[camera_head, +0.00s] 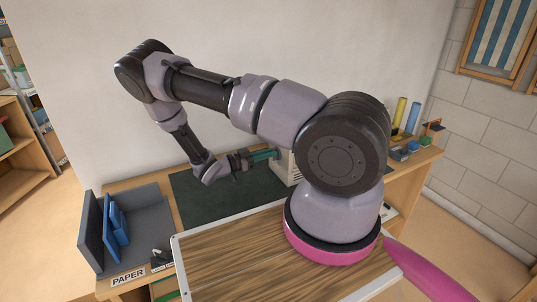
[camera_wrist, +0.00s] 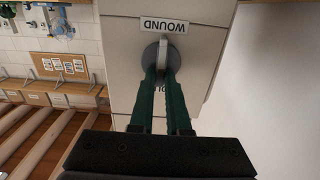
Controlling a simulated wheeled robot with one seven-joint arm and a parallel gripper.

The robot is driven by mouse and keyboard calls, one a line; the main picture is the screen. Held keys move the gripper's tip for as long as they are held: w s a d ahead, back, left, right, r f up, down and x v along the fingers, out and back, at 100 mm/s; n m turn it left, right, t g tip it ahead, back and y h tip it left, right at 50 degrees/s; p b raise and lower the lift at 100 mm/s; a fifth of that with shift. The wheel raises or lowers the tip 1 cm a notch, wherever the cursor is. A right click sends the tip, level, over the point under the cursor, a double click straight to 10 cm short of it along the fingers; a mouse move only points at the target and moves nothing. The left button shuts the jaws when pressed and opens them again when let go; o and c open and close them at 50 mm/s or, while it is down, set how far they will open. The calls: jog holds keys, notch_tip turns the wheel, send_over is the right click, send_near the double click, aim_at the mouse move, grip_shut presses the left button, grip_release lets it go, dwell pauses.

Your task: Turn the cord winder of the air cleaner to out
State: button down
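The air cleaner (camera_wrist: 196,70) is a pale box, seen close in the wrist view. On its face is the cord winder (camera_wrist: 163,52), a round grey dial with a pale bar handle. The handle stands in line with the label WOUND (camera_wrist: 164,26). A second label below the dial is mostly hidden by my fingers. My gripper (camera_wrist: 162,72) has its green fingers on either side of the handle, closed to about its width, and looks shut on it. In the head view the air cleaner (camera_head: 285,166) is largely hidden behind my arm, with my gripper (camera_head: 264,155) at its left side.
A dark mat (camera_head: 195,197) covers the bench. A grey holder (camera_head: 140,224) with blue things stands at the left, beside a PAPER label (camera_head: 128,277). Yellow and blue cylinders (camera_head: 406,114) and small items stand at the right end. The wall is close behind.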

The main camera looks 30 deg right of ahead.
dwell(0.4)
jog(key=n, duration=0.9)
jog(key=f+n, duration=0.1)
jog(key=n, duration=0.8)
jog(key=w+f+n, duration=0.1)
jog(key=n, duration=0.8)
jog(key=shift+a+f+n, duration=0.1)
jog(key=shift+f+n, duration=0.1)
jog(key=shift+n, duration=0.2)
jog(key=n, duration=0.4)
jog(key=shift+s+f, duration=0.1)
jog(key=shift+s, duration=0.15)
jog(key=shift+s+f+n, duration=0.1)
jog(key=shift+s+n, duration=0.05)
jog(key=shift+n, duration=0.85)
jog(key=shift+s+n, duration=0.1)
jog(key=shift+n, duration=0.9)
jog(key=c, duration=0.9)
grip_release()
